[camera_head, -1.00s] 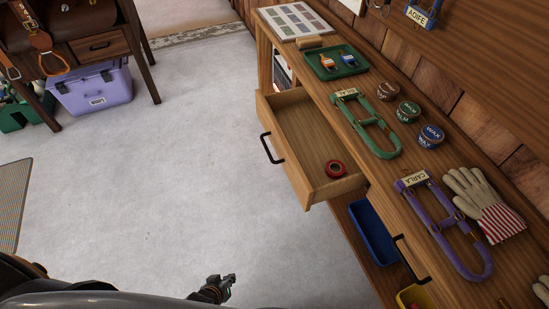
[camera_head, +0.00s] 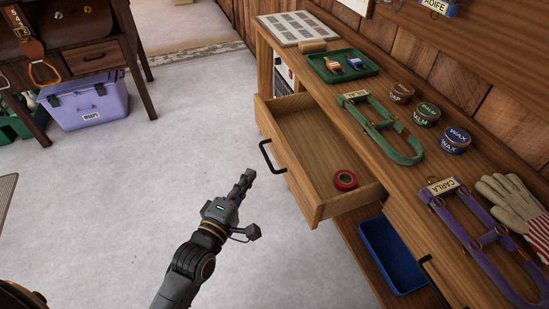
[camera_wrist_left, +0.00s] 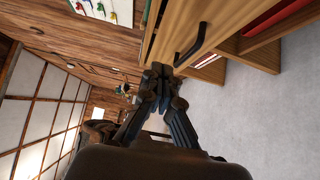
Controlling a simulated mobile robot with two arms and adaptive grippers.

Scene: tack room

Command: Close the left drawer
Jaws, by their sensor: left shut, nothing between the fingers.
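The left drawer (camera_head: 318,158) of the wooden bench is pulled well out. A red roll of tape (camera_head: 344,180) lies inside it. The drawer has a black bar handle (camera_head: 268,158) on its front, which also shows in the left wrist view (camera_wrist_left: 190,45). My left gripper (camera_head: 247,176) is shut and empty, just in front of the drawer front and close to the handle. In the left wrist view its fingertips (camera_wrist_left: 158,70) point at the drawer front beside the handle; I cannot tell whether they touch. My right gripper is not in view.
The bench top (camera_head: 400,170) carries a green tray (camera_head: 343,66), wax tins (camera_head: 455,140), green and purple bridle pieces and a glove (camera_head: 510,205). A blue bin (camera_head: 390,255) sits on the lower shelf. The floor left of the drawer is clear.

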